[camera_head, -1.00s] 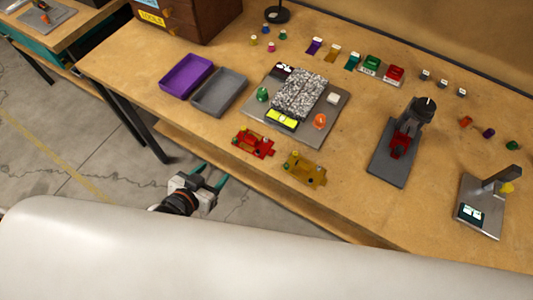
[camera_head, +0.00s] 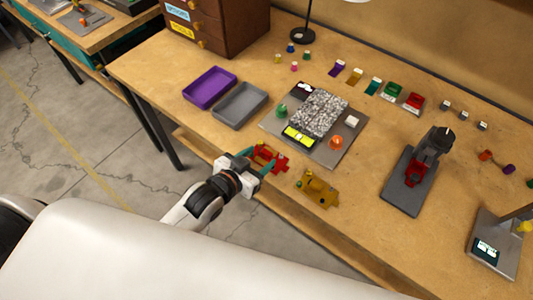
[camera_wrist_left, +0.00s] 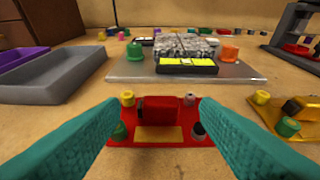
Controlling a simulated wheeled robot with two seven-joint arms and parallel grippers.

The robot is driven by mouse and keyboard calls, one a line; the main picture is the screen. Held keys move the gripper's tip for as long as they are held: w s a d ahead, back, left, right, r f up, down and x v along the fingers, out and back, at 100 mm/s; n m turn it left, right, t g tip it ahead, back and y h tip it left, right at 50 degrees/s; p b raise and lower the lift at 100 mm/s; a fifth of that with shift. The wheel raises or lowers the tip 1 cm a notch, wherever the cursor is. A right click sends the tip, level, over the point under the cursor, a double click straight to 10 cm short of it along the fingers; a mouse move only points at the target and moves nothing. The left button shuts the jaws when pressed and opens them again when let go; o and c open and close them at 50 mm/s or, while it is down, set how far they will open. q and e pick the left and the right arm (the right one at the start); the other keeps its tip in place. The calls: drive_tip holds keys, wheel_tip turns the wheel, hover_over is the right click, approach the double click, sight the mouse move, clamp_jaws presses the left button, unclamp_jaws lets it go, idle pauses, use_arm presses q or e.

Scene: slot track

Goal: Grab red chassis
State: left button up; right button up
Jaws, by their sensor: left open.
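The red chassis (camera_head: 277,160) lies flat near the front edge of the bench, partly covered by my left gripper in the head view. In the left wrist view the red chassis (camera_wrist_left: 160,133) lies ahead between the two teal fingers, with small pegs at its corners. My left gripper (camera_head: 259,163) is open, its fingers on either side of the chassis. I cannot tell whether they touch it. My right gripper is not in view.
A yellow-brown chassis (camera_head: 318,190) lies just right of the red one. Behind is a grey plate (camera_head: 325,153) with a gravelly block. Purple (camera_head: 209,88) and grey (camera_head: 240,104) trays stand at left. A grey press-like stand (camera_head: 408,185) is at right.

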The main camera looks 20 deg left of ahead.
sight(262, 154)
use_arm(q)
drive_tip(key=x, duration=0.2)
drive_tip(key=shift+w+d+f, duration=0.1)
drive_tip(key=shift+w+d, duration=0.05)
drive_tip(key=shift+w, duration=0.25)
drive_tip(key=shift+s, duration=0.1)
drive_tip(key=c, duration=1.1)
